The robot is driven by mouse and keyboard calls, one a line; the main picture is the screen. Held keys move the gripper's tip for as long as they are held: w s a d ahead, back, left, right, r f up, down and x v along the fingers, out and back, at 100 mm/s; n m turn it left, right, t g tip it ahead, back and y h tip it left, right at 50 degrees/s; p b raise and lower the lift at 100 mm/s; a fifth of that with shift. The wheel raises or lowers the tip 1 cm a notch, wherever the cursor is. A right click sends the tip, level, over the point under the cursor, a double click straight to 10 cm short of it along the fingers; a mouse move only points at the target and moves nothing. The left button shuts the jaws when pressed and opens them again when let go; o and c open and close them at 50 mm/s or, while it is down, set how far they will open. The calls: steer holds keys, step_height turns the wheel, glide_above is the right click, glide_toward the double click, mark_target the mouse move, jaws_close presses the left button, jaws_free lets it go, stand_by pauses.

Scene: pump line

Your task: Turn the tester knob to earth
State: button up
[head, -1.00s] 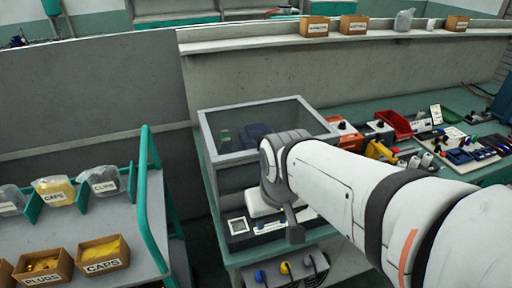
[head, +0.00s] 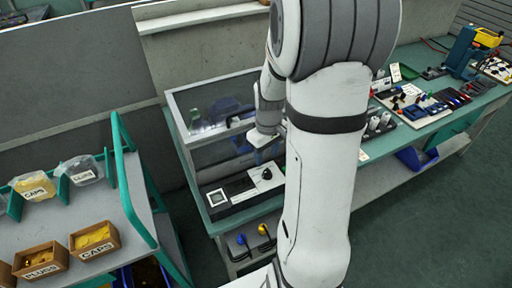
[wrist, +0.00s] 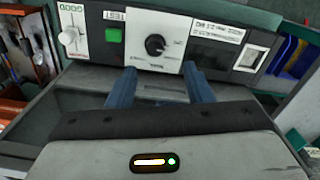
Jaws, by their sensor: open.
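The tester (head: 228,193) is a long, low box with a black and white top at the front of the bench. Its round black knob (wrist: 155,44) sits on a white plate in the wrist view, with small marks around it that I cannot read. The knob also shows in the head view (head: 267,174). A green button (wrist: 113,35) is to the left of the knob in the wrist view. My gripper (wrist: 161,74) is open and empty. Its two blue fingers point toward the knob plate, apart from the knob, one on either side of its line.
A clear-sided case (head: 212,112) stands behind the tester, close to my arm. A green-framed cart (head: 133,195) with boxes of caps and plugs stands at left. Tools and parts crowd the bench at right.

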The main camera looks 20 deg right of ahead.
mark_target(268, 172)
steer(key=shift+w+d+f, duration=0.15)
steer(key=shift+d+f, duration=0.3)
steer(key=shift+f, duration=0.15)
step_height(268, 172, down, 7)
steer(key=shift+f+p, duration=0.2)
steer(key=shift+p, duration=0.15)
steer(key=shift+c, duration=0.3)
steer(key=c, duration=0.9)
